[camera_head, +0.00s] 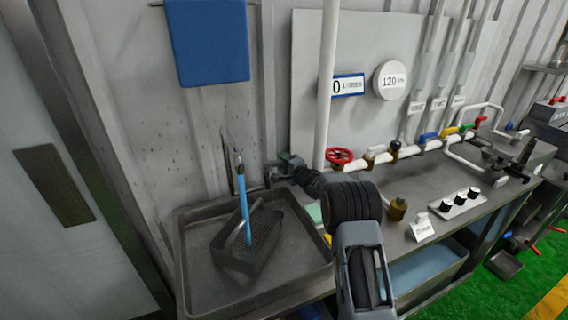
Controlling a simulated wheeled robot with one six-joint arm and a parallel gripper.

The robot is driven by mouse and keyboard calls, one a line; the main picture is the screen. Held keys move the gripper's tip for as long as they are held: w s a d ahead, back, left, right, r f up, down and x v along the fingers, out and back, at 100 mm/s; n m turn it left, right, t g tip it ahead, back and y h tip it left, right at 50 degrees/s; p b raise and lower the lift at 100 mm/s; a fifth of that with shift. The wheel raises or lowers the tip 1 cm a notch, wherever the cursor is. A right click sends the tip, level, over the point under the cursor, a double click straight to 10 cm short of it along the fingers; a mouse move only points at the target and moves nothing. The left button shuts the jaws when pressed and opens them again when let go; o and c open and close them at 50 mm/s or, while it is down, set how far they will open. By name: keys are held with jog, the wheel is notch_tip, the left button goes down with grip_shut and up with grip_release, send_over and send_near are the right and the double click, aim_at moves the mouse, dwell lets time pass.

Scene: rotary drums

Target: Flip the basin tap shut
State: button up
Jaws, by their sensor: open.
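The basin (190,285) is a grey metal sink at the lower left. Its thin grey tap (232,150) stands at the back, against the wall. A bright blue streak (243,205), which looks like running water, drops from the tap to a dark basket in the basin. My gripper (276,168) is at the basin's back right corner, to the right of the tap and apart from it. It is open and nothing shows between its fingers. The fingers are small and dark here. The tap's lever is too thin to make out clearly.
The dark basket (262,240) sits tilted in the basin. A white vertical pipe (328,90) stands behind my arm, with a red valve wheel (339,156) beside it. A small brown bottle (397,209) stands on the counter. A blue towel (208,45) hangs above.

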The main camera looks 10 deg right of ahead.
jog(key=shift+c, duration=0.5)
grip_shut()
